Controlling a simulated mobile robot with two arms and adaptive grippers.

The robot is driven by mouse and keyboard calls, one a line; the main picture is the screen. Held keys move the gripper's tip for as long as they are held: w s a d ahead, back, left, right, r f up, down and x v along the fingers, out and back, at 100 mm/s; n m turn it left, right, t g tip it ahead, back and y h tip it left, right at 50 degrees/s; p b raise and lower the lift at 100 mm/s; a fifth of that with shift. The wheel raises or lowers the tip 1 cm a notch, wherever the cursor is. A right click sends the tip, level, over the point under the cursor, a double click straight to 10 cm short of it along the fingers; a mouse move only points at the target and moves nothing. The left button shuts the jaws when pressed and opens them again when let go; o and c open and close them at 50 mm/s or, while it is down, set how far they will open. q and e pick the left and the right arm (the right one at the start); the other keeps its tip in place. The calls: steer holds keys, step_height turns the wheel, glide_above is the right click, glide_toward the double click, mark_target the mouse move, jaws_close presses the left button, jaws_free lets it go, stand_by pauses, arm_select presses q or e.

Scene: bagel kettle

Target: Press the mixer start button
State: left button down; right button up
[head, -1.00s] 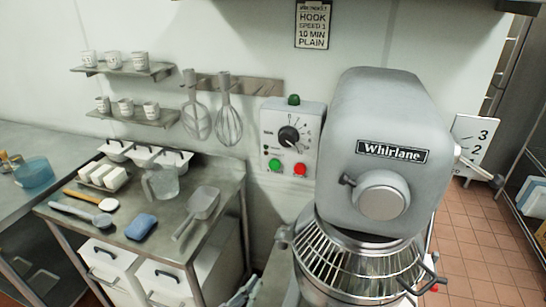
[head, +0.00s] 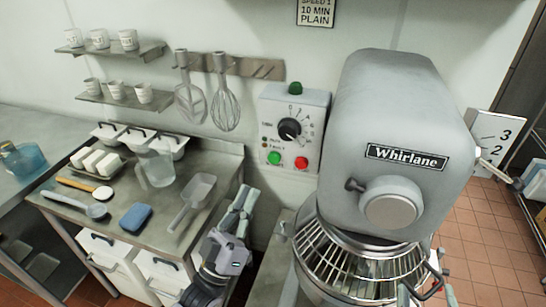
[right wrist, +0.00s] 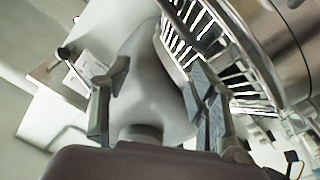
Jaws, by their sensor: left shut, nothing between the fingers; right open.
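The mixer (head: 395,110), labelled Whirlane, stands right of centre in the head view. A grey control box (head: 315,125) hangs on the wall beside it, with a dial (head: 290,129), a green button (head: 274,158) and a red button (head: 302,162). The green button looks like the start button; its label is too small to read. My left gripper (head: 243,200) is shut and empty, below and left of the green button and apart from it. My right gripper (right wrist: 158,75) is open in the right wrist view, near the mixer's wire guard (right wrist: 190,35).
A steel table (head: 115,228) at left holds a scoop (head: 192,200), a clear jug (head: 156,168), a blue sponge (head: 135,218) and white tubs. Whisks (head: 225,105) hang above it. The wire bowl guard (head: 345,255) juts out below the mixer head. The wall below the box is bare.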

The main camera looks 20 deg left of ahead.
mark_target(274, 158)
arm_select(q)
steer(key=w+b, duration=0.2)
steer(key=w, duration=0.7)
steer(key=shift+d+b, duration=0.15)
steer(key=shift+b, duration=0.25)
stand_by(1.3)
steer(key=shift+w, duration=0.35)
